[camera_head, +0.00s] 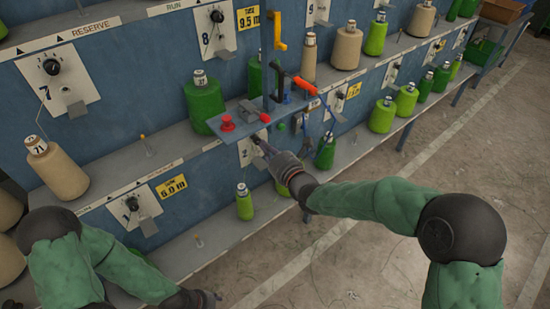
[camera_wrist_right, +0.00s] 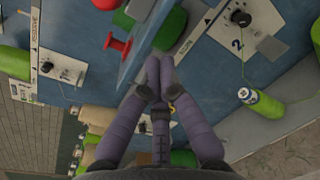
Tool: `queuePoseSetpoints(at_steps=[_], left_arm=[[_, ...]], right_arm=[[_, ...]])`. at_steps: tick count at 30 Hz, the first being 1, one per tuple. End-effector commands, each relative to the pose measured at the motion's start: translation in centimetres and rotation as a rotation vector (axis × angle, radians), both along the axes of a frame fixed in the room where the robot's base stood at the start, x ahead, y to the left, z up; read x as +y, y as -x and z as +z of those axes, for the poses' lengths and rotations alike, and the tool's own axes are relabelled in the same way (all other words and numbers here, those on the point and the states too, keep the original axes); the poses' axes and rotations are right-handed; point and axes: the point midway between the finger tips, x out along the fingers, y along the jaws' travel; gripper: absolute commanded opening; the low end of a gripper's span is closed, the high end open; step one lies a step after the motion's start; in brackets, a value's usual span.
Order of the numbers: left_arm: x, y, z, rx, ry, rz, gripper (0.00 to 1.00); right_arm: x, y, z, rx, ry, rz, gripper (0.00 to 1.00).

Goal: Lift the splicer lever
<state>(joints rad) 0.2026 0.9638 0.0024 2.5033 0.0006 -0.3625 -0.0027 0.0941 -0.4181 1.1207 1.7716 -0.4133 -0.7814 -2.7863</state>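The splicer is a blue-grey shelf (camera_head: 240,122) on the blue machine front in the head view. It bears a red mushroom knob (camera_head: 227,123), which also shows in the right wrist view (camera_wrist_right: 118,45). An orange-red lever handle (camera_head: 305,85) slants at its right, and a yellow handle (camera_head: 279,31) hangs above; I cannot tell for sure which is the splicer lever. My right gripper (camera_head: 260,140) is just below the shelf's front edge, apart from both handles. In the wrist view its fingertips (camera_wrist_right: 157,75) meet, with nothing seen between them. My left gripper (camera_head: 205,298) is at the bottom edge, its fingers unclear.
Green and tan yarn cones stand on the shelves, including a green cone (camera_head: 204,102) left of the splicer and another green cone (camera_head: 244,203) below it. White dial plates (camera_head: 57,80) line the machine. The concrete floor (camera_head: 400,140) at right is open.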

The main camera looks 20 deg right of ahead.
Motion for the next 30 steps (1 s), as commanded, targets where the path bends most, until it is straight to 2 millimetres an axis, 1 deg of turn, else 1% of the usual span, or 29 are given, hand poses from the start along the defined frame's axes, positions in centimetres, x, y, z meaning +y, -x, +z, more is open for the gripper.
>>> queuePoseSetpoints(at_steps=[1,3,9,14,24,30], left_arm=[[0.0,0.0,-0.3,0.000,0.000,0.000,0.40],[0.0,0.0,-0.4,0.000,0.000,0.000,0.40],[0.0,0.0,-0.6,0.000,0.000,0.000,0.40],[0.0,0.0,-0.6,0.000,0.000,0.000,0.40],[0.0,0.0,-0.5,0.000,0.000,0.000,0.40],[0.0,0.0,0.2,0.000,0.000,0.000,0.40]], right_arm=[[0.2,-0.7,0.0,-0.001,0.001,0.002,0.00],[-0.4,-1.0,1.3,-0.004,0.001,-0.001,0.00],[-1.0,-1.8,3.0,-0.002,0.000,0.000,0.00],[-1.2,-2.0,3.4,0.000,0.000,0.000,0.00],[-1.2,-2.0,3.4,0.002,0.001,0.000,0.00],[-1.8,-2.0,4.0,0.036,0.015,0.000,0.00]])
